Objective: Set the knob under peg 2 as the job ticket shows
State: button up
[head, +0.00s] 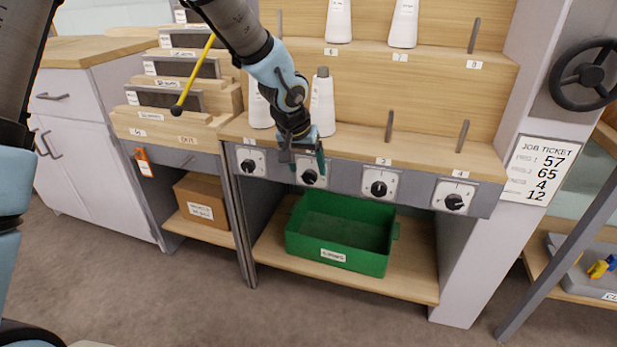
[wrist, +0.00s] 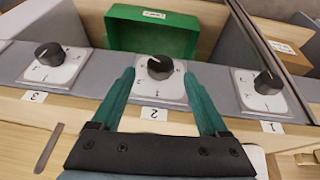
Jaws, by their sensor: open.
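The knob under peg 2 is black on a white dial plate (head: 313,182), partly behind my gripper (head: 307,167) in the head view. In the wrist view this knob (wrist: 158,67) lies between the two teal fingertips (wrist: 158,76), with label 2 (wrist: 153,114) just below its plate. The fingers are apart, one on each side; I cannot tell whether they touch the knob. Its exact pointer setting is too small to read. The job ticket (head: 541,168) on the right post reads Peg 1 57, Peg 2 65, Ends 4, and 12 on its last line.
Other knobs sit under peg 1 (head: 249,165), peg 3 (head: 379,188) and peg 4 (head: 454,201). White cones (head: 321,105) stand on the ledge behind my gripper. A green bin (head: 340,262) is on the shelf below. A black handwheel (head: 588,74) is at right.

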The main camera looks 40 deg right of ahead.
aim_at(308, 172)
jog(key=shift+x, duration=1.75)
grip_shut()
